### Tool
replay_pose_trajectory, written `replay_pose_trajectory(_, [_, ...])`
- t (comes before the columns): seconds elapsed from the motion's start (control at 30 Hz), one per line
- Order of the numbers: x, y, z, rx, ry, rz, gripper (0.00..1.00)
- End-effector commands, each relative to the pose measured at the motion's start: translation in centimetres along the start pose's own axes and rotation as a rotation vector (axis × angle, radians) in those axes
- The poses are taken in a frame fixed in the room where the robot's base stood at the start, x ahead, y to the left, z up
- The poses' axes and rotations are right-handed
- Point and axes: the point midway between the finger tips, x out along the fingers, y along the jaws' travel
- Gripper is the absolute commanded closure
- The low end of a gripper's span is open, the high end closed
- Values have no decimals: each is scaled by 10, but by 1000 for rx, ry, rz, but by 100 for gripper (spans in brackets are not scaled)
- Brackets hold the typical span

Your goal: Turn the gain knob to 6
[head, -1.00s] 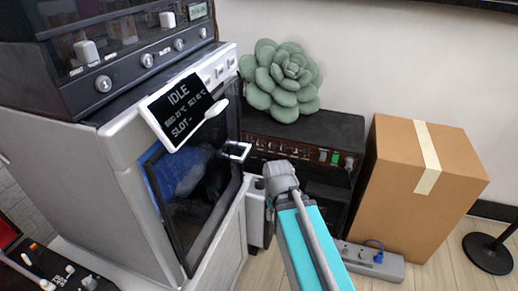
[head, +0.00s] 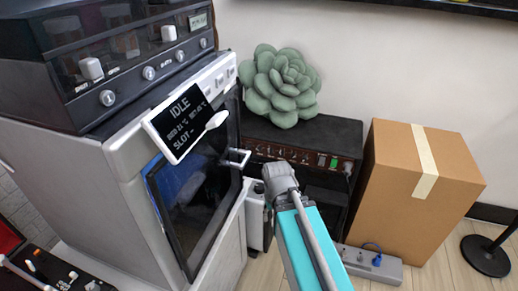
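No label reading "gain" can be made out. A dark amplifier-like box (head: 335,133) stands against the wall, with a reddish front panel bearing a row of small pale knobs (head: 290,156) and a lit green switch (head: 333,162). These knobs are too small to read. A black unit (head: 60,110) at upper left also carries round silver knobs (head: 149,73), with labels too blurred to read. My teal arm reaches up from the bottom to a grey joint just in front of the amplifier, hiding part of its lower front.
A grey-white machine (head: 120,180) with a tilted "IDLE" screen (head: 180,115), glass door and protruding handle (head: 239,157) stands left of my arm. A succulent (head: 280,85) sits on the amplifier. A cardboard box (head: 410,200) and power strip (head: 370,262) are at right.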

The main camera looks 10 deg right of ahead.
Motion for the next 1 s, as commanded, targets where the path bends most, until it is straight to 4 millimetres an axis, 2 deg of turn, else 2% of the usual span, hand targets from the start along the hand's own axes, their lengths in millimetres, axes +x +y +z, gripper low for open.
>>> replay_pose_trajectory(0.03, [-15, 0, 0, 0, 0, 0, 38])
replay_pose_trajectory(0.2, [-43, 0, 0, 0, 0, 0, 38])
replay_pose_trajectory(0.43, [-73, 0, 0, 0, 0, 0, 38])
replay_pose_trajectory(0.6, [-81, 0, 0, 0, 0, 0, 38])
replay_pose_trajectory(1.0, [-81, 0, 0, 0, 0, 0, 38])
